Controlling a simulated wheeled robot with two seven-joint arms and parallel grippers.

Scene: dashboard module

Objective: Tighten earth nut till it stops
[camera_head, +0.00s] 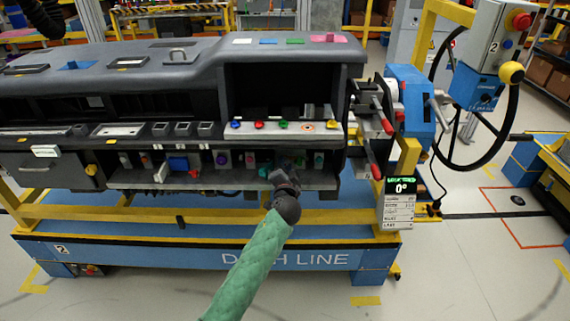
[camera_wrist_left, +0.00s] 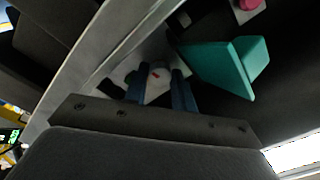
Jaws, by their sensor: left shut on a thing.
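My left gripper (camera_head: 282,178) reaches into the lower open shelf of the dark dashboard module (camera_head: 140,75), toward its right end. In the left wrist view my left gripper (camera_wrist_left: 160,90) has its two blue fingers on either side of a small pale round part with a red mark (camera_wrist_left: 157,76), which seems to be the earth nut. The gripper is shut on it. In the head view this part is hidden behind the gripper. A display (camera_head: 401,187) at the module's right end reads 0°. My right gripper is not in view.
A teal wedge-shaped part (camera_wrist_left: 228,68) stands close to the right of the fingers, with a pink knob (camera_wrist_left: 246,4) beyond it. A pale ledge (camera_wrist_left: 95,65) runs close on the left. A steering wheel (camera_head: 478,100) stands right of the module.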

